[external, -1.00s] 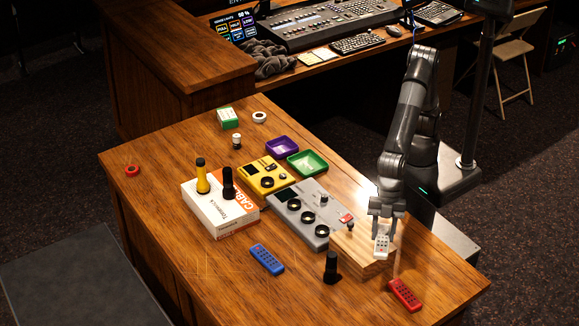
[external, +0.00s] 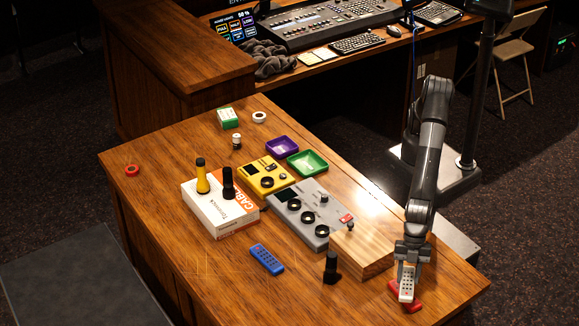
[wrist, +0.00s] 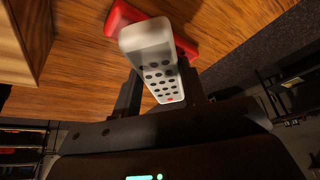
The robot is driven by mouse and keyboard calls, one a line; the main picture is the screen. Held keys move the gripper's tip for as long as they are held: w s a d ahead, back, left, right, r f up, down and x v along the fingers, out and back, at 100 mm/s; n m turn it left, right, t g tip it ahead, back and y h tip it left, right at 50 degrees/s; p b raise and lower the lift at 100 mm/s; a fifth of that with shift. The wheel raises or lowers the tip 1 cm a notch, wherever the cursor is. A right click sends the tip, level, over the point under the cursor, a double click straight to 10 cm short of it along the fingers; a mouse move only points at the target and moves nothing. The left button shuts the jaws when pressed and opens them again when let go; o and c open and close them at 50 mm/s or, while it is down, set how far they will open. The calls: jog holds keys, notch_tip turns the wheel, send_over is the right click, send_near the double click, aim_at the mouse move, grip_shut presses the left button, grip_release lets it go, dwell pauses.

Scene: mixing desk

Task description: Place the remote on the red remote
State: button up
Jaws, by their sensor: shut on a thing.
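A white remote (external: 407,284) with dark buttons is held in my gripper (external: 410,268), low over the front right part of the desk. It also shows in the wrist view (wrist: 153,62), between the fingers of my gripper (wrist: 162,92). The red remote (external: 417,305) lies on the desk under the white one, which hides its middle. In the wrist view the red remote (wrist: 122,17) shows on both sides of the white remote's far end. I cannot tell whether the two remotes touch.
A wooden block (external: 362,252) stands just left of my gripper. A black bottle-like object (external: 331,267) and a blue remote (external: 266,259) are farther left. A grey device (external: 308,215) sits behind the block. The desk's right edge is close.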

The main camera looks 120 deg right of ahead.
aim_at(408, 274)
jog(key=shift+f, duration=1.45)
jog(key=shift+f, duration=0.1)
jog(key=o, duration=1)
jog(key=v, duration=1.1)
jog(key=shift+r, duration=0.2)
jog(key=shift+s+d+r, duration=0.1)
jog(key=shift+s+r, duration=0.05)
jog(key=shift+r, duration=0.2)
